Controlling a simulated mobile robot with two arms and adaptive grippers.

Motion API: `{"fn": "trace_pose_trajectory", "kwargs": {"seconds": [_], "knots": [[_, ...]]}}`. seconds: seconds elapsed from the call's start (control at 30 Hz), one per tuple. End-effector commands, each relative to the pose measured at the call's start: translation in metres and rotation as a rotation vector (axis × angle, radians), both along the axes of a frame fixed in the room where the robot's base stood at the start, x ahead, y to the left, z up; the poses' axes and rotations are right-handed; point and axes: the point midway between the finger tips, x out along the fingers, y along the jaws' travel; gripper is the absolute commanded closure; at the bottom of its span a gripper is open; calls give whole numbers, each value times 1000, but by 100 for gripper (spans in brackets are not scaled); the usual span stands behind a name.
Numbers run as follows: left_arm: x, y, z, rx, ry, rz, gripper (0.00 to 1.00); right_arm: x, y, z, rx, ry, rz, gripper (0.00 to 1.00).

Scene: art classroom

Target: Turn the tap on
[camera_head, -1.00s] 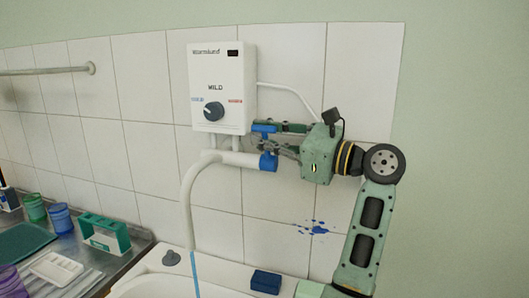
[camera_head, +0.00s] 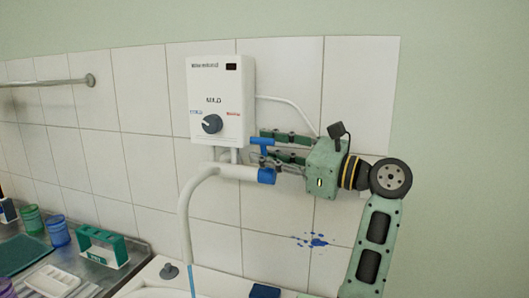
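The tap is a white pipe (camera_head: 238,170) below a white water heater (camera_head: 219,88), with a spout (camera_head: 185,215) curving down to the left. Its blue T-shaped handle (camera_head: 263,142) stands above the pipe's blue end (camera_head: 266,176). A thin light-blue strip (camera_head: 191,282), which looks like water, runs down from the spout's lower end.
A white sink (camera_head: 150,283) lies below, with a dark blue block (camera_head: 265,291) on its rim. At the left, cups (camera_head: 58,230), a teal rack (camera_head: 102,246) and a white palette (camera_head: 48,281) stand on a metal counter. A rail (camera_head: 50,81) is on the tiled wall.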

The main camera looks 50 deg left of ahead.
Motion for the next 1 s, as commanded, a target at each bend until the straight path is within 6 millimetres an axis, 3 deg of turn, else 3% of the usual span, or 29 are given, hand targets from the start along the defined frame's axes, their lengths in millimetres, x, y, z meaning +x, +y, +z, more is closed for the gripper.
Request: {"fn": "trace_pose_trajectory", "kwargs": {"seconds": [0.3,0.5,0.7,1.0], "knots": [[21,-63,-4,0,0,-5,70,-1,0,0,1,2,0,33],[31,-93,-6,-1,0,-4,70,-2,0,0,1,2,0,33],[34,-104,-7,0,-2,-1,70,-2,1,0,1,2,0,33],[34,-104,-7,0,-2,-2,70,-2,1,0,1,2,0,33]]}}
